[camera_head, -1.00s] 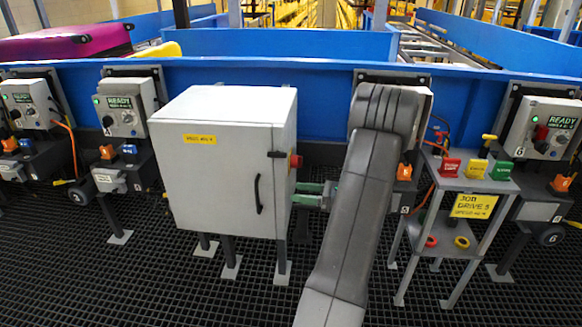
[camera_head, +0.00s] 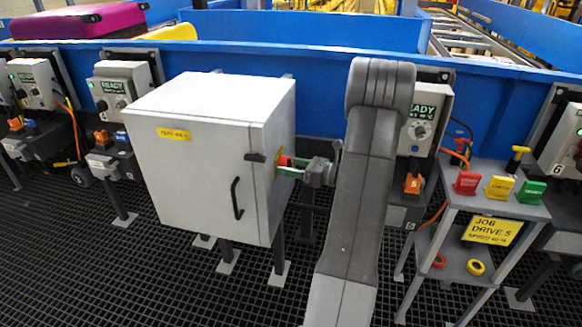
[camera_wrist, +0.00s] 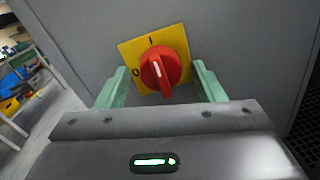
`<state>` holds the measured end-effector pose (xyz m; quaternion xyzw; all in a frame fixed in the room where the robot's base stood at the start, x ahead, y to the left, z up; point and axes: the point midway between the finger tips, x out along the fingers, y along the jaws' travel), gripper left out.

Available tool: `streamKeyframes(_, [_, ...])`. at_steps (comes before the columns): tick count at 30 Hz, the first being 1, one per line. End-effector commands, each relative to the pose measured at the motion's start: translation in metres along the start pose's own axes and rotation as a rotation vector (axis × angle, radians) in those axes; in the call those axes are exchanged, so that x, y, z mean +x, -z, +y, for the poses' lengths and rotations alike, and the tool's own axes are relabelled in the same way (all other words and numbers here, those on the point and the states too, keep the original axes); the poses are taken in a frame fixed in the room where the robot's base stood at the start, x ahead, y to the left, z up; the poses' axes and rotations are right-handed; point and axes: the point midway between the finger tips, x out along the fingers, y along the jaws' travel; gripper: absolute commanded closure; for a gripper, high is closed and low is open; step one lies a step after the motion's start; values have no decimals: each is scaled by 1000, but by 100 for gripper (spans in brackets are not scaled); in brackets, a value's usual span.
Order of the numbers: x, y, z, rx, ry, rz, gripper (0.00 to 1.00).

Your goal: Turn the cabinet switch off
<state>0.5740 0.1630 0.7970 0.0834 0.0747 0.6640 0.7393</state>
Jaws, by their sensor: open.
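The grey-white cabinet (camera_head: 190,165) stands left of my arm with its door shut. Its red rotary switch (camera_wrist: 161,70) sits on a yellow plate (camera_wrist: 134,50) on the cabinet's right side. In the wrist view the white mark on the knob points up toward the "I"; the "0" is at the left of the plate. My gripper (camera_wrist: 158,88) is open, with one green finger on each side of the knob and gaps showing. In the head view my gripper (camera_head: 290,168) reaches the switch from the right and partly hides it.
A grey stand (camera_head: 452,200) with red, yellow and green tags and a "JOB DRIVE 5" sign is right of my arm. Control boxes line the blue conveyor wall (camera_head: 325,115) behind. Dark grating floor (camera_head: 70,255) is open in front.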

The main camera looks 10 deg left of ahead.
Motion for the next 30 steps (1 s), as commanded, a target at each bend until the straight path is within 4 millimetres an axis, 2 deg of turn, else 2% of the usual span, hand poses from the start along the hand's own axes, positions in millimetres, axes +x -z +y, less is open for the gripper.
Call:
streamKeyframes(3, [0,0,0,0,0,0,38])
streamKeyframes(4, [0,0,0,0,0,0,42])
streamKeyframes(10, [0,0,0,0,0,0,81])
streamKeyframes(11, [0,0,0,0,0,0,82])
streamKeyframes(20, [-1,1,-1,-36,0,-2,82])
streamKeyframes(30, [-1,3,-2,-253,-3,-17,82])
